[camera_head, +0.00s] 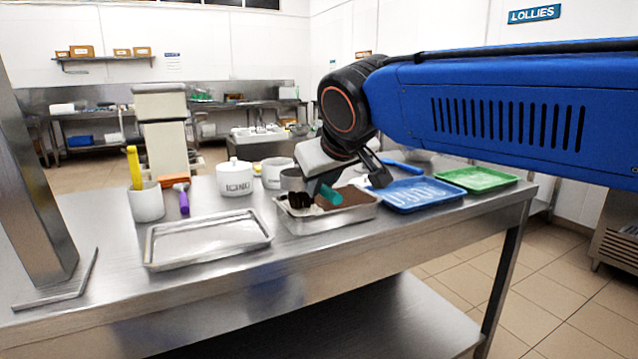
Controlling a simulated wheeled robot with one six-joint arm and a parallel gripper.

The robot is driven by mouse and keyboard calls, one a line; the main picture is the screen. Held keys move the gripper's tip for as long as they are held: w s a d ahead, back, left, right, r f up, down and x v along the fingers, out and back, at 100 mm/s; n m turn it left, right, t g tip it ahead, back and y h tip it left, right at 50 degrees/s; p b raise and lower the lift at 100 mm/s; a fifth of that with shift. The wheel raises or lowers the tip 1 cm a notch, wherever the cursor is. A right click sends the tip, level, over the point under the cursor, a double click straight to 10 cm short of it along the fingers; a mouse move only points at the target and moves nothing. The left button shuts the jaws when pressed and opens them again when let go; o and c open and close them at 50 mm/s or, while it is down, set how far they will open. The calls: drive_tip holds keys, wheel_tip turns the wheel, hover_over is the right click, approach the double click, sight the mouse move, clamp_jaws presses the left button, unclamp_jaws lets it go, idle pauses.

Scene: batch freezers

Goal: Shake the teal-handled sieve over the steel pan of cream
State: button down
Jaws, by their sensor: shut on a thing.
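The steel pan (330,223) stands on the steel table, with brown powder over much of its contents and a pale patch at the left. The teal handle (331,194) of the sieve shows just above the pan, tilted. My gripper (316,190) points down over the pan and is shut on the sieve at its handle. The sieve's bowl is hard to make out beside the dark gripper parts. My gripper and wrist hide some of the pan's back edge.
An empty metal tray (208,241) lies left of the pan. A white cup (147,203) with a yellow tool, a purple-handled tool (183,201) and a white lidded pot (235,180) stand behind. A blue tray (409,204) and a green tray (477,180) lie right.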

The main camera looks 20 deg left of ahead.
drive_tip(key=shift+s+d, duration=0.55)
drive_tip(key=shift+d, duration=0.1)
drive_tip(key=shift+w+a, duration=1.15)
drive_tip(key=shift+a, duration=0.25)
drive_tip(key=shift+s+d, duration=1.15)
drive_tip(key=shift+d, duration=0.25)
drive_tip(key=shift+w+a, duration=1.2)
drive_tip(key=shift+a, duration=0.2)
drive_tip(key=shift+s+d, duration=1.2)
drive_tip(key=shift+d, duration=0.2)
drive_tip(key=shift+r, duration=0.1)
drive_tip(key=shift+r, duration=2.45)
drive_tip(key=shift+f, duration=0.1)
